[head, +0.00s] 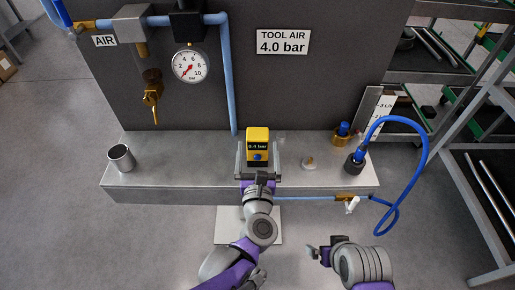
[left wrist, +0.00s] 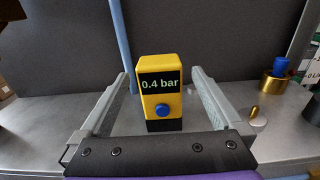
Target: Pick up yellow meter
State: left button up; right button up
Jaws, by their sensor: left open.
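The yellow meter (head: 257,143) stands upright on the grey metal bench (head: 200,183), in front of the dark panel. Its dark display reads 0.4 bar, with a blue button below, as the left wrist view shows (left wrist: 160,92). My left gripper (head: 258,160) is open, with one finger on each side of the meter. In the left wrist view the fingers (left wrist: 160,98) reach forward past both sides of the meter, with gaps visible. Whether the fingertips touch anything is unclear. My right gripper (head: 318,253) is low in the head view, away from the bench; its jaws are too small to judge.
A metal cup (head: 121,158) stands at the bench's left. To the right are a small pale piece with a brass tip (head: 309,163), a brass and blue fitting (head: 343,132), and a blue hose (head: 425,150) looping past the bench edge. A round gauge (head: 190,65) hangs on the panel.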

aim_at(258, 128)
pick_arm(q)
jog(key=w, duration=0.8)
jog(key=shift+w+r, duration=0.2)
jog(key=shift+w, duration=0.05)
jog(key=shift+s, duration=0.1)
grip_shut()
